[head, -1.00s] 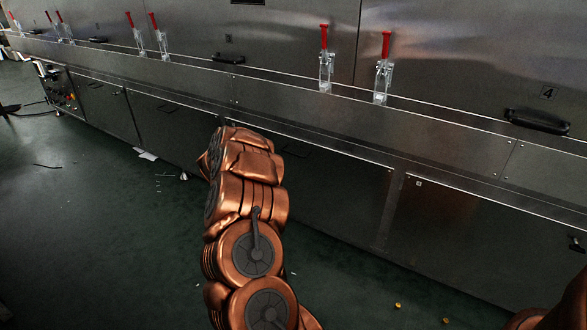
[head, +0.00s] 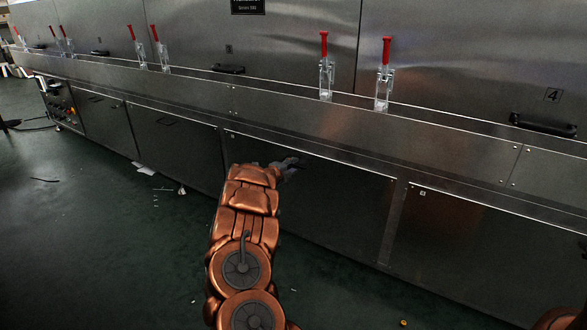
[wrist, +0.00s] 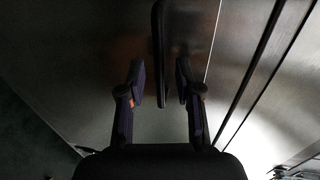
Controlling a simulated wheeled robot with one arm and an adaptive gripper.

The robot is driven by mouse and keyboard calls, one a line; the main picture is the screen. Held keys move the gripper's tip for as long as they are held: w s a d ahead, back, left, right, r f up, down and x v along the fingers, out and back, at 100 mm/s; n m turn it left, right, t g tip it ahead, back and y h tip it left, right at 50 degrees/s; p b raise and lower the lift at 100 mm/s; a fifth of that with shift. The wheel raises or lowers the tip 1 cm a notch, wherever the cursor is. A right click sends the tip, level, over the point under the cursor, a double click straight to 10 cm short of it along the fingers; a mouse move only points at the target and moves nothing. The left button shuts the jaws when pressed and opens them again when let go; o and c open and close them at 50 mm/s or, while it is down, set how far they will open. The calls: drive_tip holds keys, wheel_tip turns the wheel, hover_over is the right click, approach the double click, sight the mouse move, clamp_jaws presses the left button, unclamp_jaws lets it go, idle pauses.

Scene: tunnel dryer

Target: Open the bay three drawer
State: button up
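The drawer front (head: 330,205) in the middle of the lower row is a dark steel panel and looks shut. My gripper (head: 288,164) is at its upper left part in the head view and hides the drawer's handle there. In the wrist view my gripper (wrist: 160,82) is open, one finger on each side of a dark bar handle (wrist: 158,40). The handle's near end reaches between the fingers, with gaps on both sides. I cannot tell how far the fingers are from the panel. The bay label above is too small to read.
Red-handled clamps (head: 325,70) stand along the ledge above. A panel marked 4 (head: 552,95) has a black handle (head: 543,125) at the right. Another lower panel (head: 480,235) is to the right. The green floor (head: 110,250) is mostly open, with scraps near the dryer.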

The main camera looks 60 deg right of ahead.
drive_tip(key=shift+d+f, duration=0.15)
drive_tip(key=shift+d, duration=0.5)
drive_tip(key=shift+c, duration=0.3)
clamp_jaws()
